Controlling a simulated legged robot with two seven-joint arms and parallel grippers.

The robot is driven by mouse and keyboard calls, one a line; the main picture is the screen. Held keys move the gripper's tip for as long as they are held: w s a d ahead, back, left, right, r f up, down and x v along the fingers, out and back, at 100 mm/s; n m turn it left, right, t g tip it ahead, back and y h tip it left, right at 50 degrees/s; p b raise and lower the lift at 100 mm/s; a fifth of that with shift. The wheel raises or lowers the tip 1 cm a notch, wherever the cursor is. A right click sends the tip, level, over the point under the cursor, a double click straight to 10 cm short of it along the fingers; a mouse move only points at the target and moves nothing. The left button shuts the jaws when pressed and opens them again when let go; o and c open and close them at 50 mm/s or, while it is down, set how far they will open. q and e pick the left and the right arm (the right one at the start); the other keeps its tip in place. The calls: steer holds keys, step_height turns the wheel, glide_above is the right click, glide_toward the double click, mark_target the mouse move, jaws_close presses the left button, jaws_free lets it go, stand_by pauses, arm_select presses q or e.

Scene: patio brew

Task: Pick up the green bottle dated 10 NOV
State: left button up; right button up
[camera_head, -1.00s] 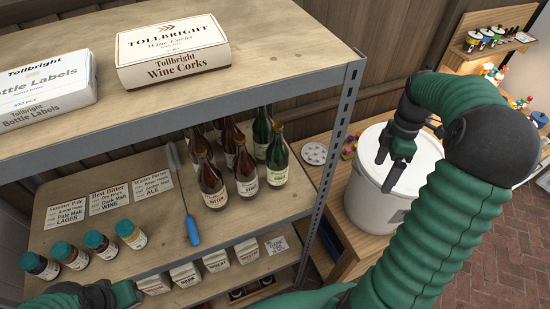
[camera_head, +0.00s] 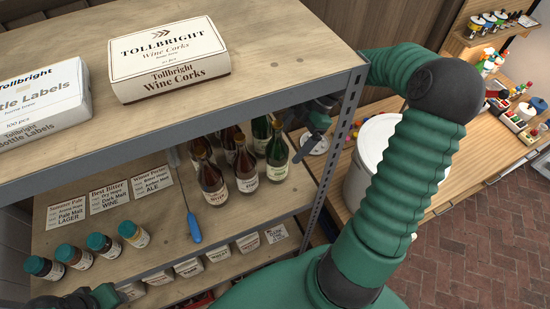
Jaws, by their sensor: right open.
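Two green bottles stand at the right end of the brown bottle group on the middle shelf. The front green bottle (camera_head: 277,157) has a cream label, too small to read for a date. The other green bottle (camera_head: 261,132) is behind it to the left, its label mostly hidden. My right gripper (camera_head: 312,133) is open and empty at the right end of the shelf, partly behind the rack's post, just right of the bottles and apart from them. My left gripper (camera_head: 112,296) is at the bottom left edge; its fingers do not show clearly.
Several brown bottles (camera_head: 213,183) stand left of the green ones. A grey rack post (camera_head: 335,135) crosses in front of my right gripper. The top shelf (camera_head: 280,60) overhangs the bottles. A blue-handled tool (camera_head: 194,228), recipe cards and capped jars (camera_head: 104,244) lie further left.

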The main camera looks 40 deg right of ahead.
steer(key=f+p, duration=0.1)
steer(key=w+a+f+p, duration=0.1)
steer(key=f, duration=0.1)
steer(key=f+p, duration=0.1)
steer(key=f, duration=0.1)
steer(key=shift+w+a+f, duration=0.1)
steer(key=shift+w+a, duration=0.15)
steer(key=shift+a, duration=0.1)
steer(key=shift+a+f, duration=0.15)
steer(key=shift+s+a, duration=0.1)
steer(key=shift+a, duration=0.15)
steer(key=shift+c, duration=0.7)
steer(key=shift+a, duration=0.15)
steer(key=c, duration=0.5)
steer(key=shift+d, duration=0.25)
steer(key=c, duration=0.9)
arm_select(q)
steer(key=shift+w+d+r, duration=0.1)
steer(key=shift+d+r, duration=0.05)
steer(key=shift+r, duration=0.6)
steer(key=shift+w+d+r, duration=0.1)
steer(key=shift+d+r, duration=0.05)
steer(key=shift+r, duration=0.6)
arm_select(e)
jaws_close()
